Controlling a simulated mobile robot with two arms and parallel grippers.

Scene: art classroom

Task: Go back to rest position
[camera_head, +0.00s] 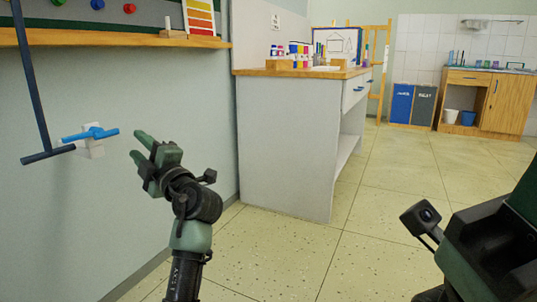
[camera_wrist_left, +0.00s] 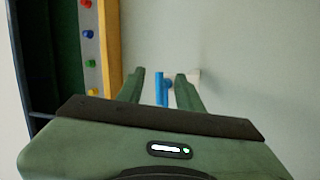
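My left gripper (camera_head: 137,147) is raised in front of the pale wall in the head view. Its two green fingers are apart with nothing between them. In the left wrist view the open fingers (camera_wrist_left: 159,77) point at the wall. A blue bar on a white wall mount (camera_head: 95,148) is just beyond the fingertips, apart from them; the blue bar (camera_wrist_left: 161,88) shows between the fingers in the left wrist view. My right arm's wrist part (camera_head: 500,245) is at the lower right of the head view; its fingers cannot be made out.
A dark blue pole with a crosspiece (camera_head: 48,155) is by the wall at left. A wooden ledge (camera_head: 100,38) runs above. A grey cabinet with a wooden top (camera_head: 285,140) stands ahead. Blue and grey bins (camera_head: 412,105) and a sink counter (camera_head: 480,95) are farther back. The tiled floor (camera_head: 370,220) between is clear.

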